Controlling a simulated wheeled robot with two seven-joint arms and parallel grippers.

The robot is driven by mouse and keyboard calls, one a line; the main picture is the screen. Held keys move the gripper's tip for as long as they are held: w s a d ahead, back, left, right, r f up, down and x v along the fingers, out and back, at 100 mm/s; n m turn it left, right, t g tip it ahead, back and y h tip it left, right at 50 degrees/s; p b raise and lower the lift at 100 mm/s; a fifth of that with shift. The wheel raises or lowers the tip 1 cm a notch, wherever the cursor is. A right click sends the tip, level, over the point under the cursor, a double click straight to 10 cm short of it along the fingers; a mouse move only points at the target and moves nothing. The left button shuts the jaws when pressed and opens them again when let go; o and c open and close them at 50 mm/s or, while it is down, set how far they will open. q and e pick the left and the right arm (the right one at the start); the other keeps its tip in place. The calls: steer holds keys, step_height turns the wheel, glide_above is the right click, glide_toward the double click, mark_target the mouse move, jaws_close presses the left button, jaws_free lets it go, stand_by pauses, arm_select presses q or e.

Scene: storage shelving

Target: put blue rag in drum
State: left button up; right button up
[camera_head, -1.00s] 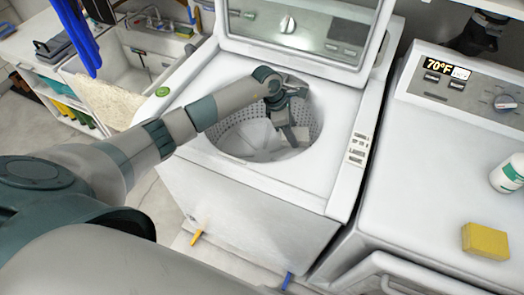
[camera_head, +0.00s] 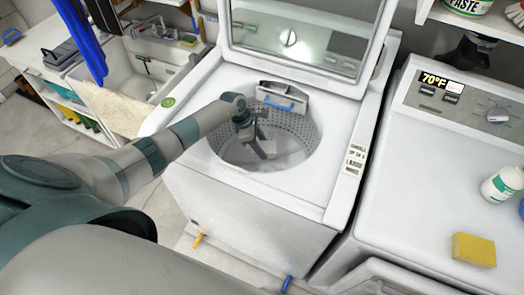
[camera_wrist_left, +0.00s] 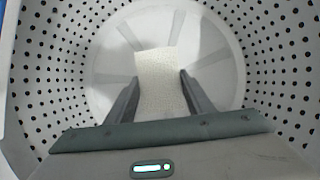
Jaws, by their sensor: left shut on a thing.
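My left gripper (camera_head: 262,149) reaches down into the open washer drum (camera_head: 305,130), near the middle of its opening. In the left wrist view, the perforated drum wall (camera_wrist_left: 262,60) surrounds the gripper (camera_wrist_left: 160,95). The fingers are shut on a pale cream, textured cloth-like piece (camera_wrist_left: 160,80), above the drum floor; it does not look blue. I cannot make out this held piece clearly in the head view. My right gripper is not in view.
The washer lid (camera_head: 300,40) stands raised behind the drum. A blue-handled dispenser (camera_head: 282,103) sits at the opening's back edge. A dryer (camera_head: 420,190) on the right holds a yellow sponge (camera_head: 474,250) and a white bottle (camera_head: 502,184). A sink (camera_head: 130,85) is at the left.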

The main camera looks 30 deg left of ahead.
arm_select(q)
steer(key=shift+f+p, duration=0.4)
steer(key=shift+f, duration=1.6)
steer(key=shift+f+b, duration=0.6)
steer(key=o, duration=1)
steer(key=shift+r, duration=0.1)
